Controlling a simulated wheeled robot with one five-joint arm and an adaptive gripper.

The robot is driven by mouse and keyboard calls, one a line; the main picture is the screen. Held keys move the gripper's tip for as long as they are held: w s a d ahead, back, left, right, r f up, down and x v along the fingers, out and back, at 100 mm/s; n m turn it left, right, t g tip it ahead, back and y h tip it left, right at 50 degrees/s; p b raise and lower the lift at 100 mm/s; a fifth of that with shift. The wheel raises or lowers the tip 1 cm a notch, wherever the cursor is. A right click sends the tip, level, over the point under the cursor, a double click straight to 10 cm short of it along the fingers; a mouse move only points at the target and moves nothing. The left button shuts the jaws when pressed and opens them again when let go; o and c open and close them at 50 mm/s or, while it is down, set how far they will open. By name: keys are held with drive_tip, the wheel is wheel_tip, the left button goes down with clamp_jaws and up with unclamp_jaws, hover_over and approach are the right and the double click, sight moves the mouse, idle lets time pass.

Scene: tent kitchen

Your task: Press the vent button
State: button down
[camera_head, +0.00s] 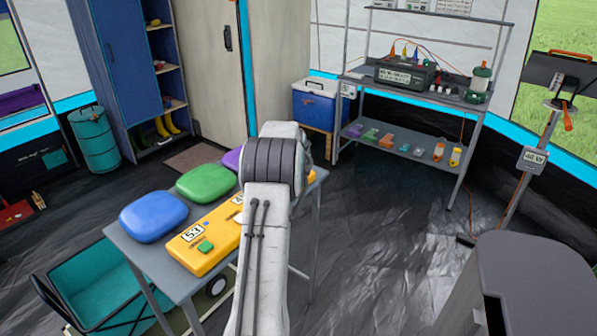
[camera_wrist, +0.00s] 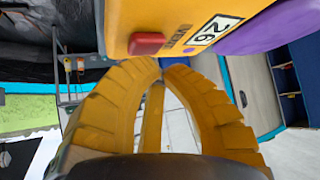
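A yellow control box (camera_head: 195,254) lies on the grey table. It bears a green button (camera_head: 205,246) beside a display reading 53, and a small blue spot. My arm covers the box's middle. My gripper (camera_wrist: 161,66) has yellow fingers with tips together, holding nothing, just off the box near the red button. The head view hides the gripper behind my arm.
Blue (camera_head: 153,215), green (camera_head: 206,182) and purple (camera_head: 232,158) cushion-like pads lie along the table's back edge, behind the box. A teal cart (camera_head: 95,285) stands at the table's left. A shelf rack (camera_head: 400,150) stands at the back right. The dark floor between is clear.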

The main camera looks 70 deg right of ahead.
drive_tip(key=shift+r, duration=0.35)
drive_tip(key=shift+r, duration=0.1)
drive_tip(key=shift+r+p, duration=1.8)
drive_tip(key=shift+r, duration=0.6)
drive_tip(key=shift+w, duration=0.1)
